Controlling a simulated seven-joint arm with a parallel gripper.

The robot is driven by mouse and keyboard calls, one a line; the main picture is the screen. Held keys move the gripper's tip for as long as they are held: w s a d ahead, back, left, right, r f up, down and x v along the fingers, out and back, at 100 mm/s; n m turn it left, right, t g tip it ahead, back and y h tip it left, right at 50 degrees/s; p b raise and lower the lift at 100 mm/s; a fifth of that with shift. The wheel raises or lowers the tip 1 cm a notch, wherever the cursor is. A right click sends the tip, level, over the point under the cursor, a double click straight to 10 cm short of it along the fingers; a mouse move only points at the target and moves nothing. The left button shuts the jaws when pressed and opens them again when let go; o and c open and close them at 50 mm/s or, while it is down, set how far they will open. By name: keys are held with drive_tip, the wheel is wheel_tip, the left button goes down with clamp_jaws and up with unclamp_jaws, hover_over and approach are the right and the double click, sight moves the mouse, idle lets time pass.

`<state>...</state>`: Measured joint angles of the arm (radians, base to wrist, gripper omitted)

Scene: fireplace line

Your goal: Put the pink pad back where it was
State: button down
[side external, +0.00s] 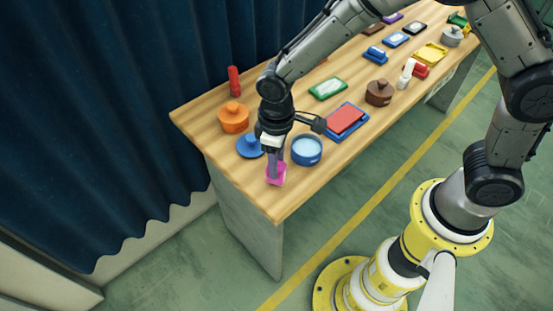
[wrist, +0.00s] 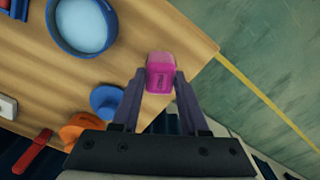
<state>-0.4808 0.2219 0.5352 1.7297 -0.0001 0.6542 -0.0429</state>
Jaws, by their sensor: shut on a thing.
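The pink pad (side external: 276,176) is at the near left end of the wooden table, close to the table's edge. My gripper (side external: 273,172) points down over it and is shut on it. In the wrist view the pink pad (wrist: 160,73) sits between the two fingertips (wrist: 160,84). I cannot tell whether the pad touches the tabletop or hangs just above it.
A blue round pot (side external: 306,151) with a pale inside stands right of my gripper. A blue lid (side external: 250,146) and an orange pot (side external: 234,117) are to the left. A blue tray with a red pad (side external: 345,120) lies farther back. The table corner (side external: 277,218) is bare.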

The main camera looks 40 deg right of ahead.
drive_tip(key=shift+f, duration=0.6)
drive_tip(key=c, duration=0.8)
unclamp_jaws()
drive_tip(key=shift+o, duration=0.2)
drive_tip(key=o, duration=0.6)
drive_tip(key=shift+c, duration=0.2)
drive_tip(key=c, duration=0.3)
drive_tip(key=shift+r, duration=2.55)
